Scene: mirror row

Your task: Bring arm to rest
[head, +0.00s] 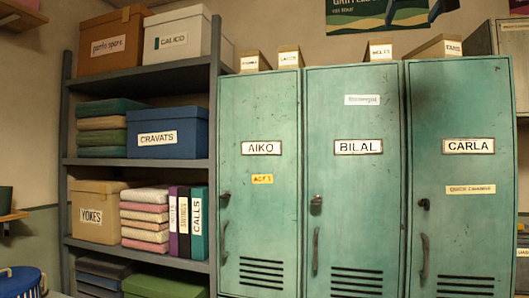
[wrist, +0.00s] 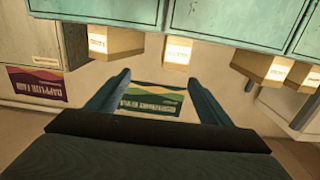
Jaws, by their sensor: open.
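My gripper (wrist: 162,88) shows in the wrist view, its two dark fingers spread apart with nothing between them. Behind the gap is a green and yellow poster (wrist: 154,99) on the wall, seen upside down. The fingers appear clear of the lockers and boxes. In the head view I cannot make out my gripper. The task names no object.
Three green lockers, AIKO (head: 261,190), BILAL (head: 356,200) and CARLA (head: 465,210), stand closed in a row. Small boxes sit on top, such as one box (wrist: 177,52) near the fingers. A grey shelf unit (head: 140,162) with boxes, folded cloth and binders stands left.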

